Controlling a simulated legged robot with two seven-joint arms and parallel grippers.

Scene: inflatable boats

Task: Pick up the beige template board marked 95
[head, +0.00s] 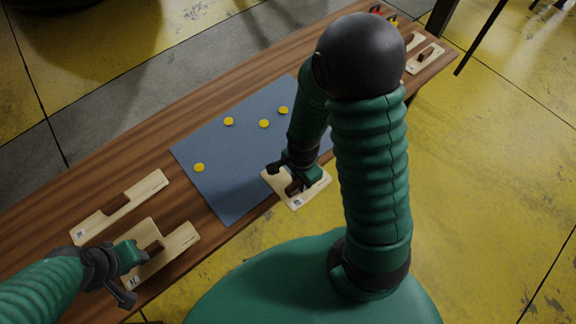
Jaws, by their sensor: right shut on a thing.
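My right gripper (298,180) is shut on a beige board (299,204) at the front edge of the table, beside the blue mat. The gripper covers part of this board, and its mark is too small to read. My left gripper (132,270) is at the lower left, over a second beige board (180,240) with a notched edge. I cannot tell whether its jaws are open or touch that board. A third beige board (148,187), long with a notch, lies behind it. I cannot read which board bears 95.
The blue-grey mat (220,185) lies mid-table with several yellow discs (199,167) on it. More beige pieces (425,60) and small red and yellow items lie at the table's far right end. The wooden table (60,200) is bare along its back edge.

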